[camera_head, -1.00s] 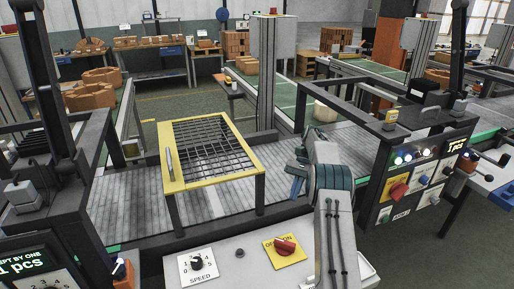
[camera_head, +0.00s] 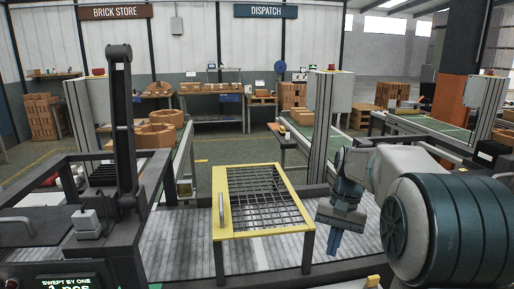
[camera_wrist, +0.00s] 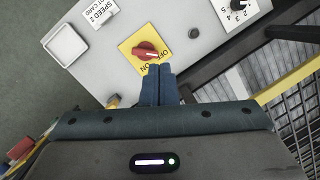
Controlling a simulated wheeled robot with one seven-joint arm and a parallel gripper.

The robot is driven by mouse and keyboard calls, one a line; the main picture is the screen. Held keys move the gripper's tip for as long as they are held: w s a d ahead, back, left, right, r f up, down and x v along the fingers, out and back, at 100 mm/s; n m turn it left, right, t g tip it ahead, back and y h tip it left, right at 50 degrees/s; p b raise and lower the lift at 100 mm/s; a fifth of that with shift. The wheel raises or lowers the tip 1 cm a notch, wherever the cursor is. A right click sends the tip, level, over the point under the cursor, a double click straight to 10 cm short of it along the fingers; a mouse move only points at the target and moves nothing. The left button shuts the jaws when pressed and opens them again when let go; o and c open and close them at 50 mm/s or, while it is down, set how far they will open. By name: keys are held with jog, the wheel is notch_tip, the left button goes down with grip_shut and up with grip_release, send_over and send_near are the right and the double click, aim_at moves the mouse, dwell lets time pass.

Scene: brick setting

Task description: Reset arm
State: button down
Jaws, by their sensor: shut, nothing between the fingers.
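My gripper (camera_head: 333,246) hangs downward on the right side of the head view, to the right of the yellow-framed grid stand. Its blue fingers are together and hold nothing. In the wrist view my gripper (camera_wrist: 158,72) shows the fingers against the red rotary switch (camera_wrist: 146,52) on its yellow plate, overlapping it in the picture; I cannot tell the gap in height. My arm bends in from the right edge of the head view, with a large ribbed joint near the camera. No object is held.
The yellow-framed grid stand (camera_head: 286,236) stands over the grey roller conveyor (camera_head: 192,232). A black post (camera_head: 122,130) and machine frame stand at the left. In the wrist view a grey panel (camera_wrist: 185,30) carries a speed dial (camera_wrist: 238,8) and a white tray (camera_wrist: 66,44).

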jog(key=s+a+f+n+t+h, duration=0.1)
jog(key=s+n+t, duration=0.1)
jog(key=s, duration=0.8)
jog(key=s+a+f+n+t, duration=0.2)
jog(key=s+t, duration=0.1)
jog(key=s, duration=0.7)
jog(key=shift+a+h, duration=0.2)
jog(key=shift+h, duration=0.2)
jog(key=shift+s+a, duration=0.1)
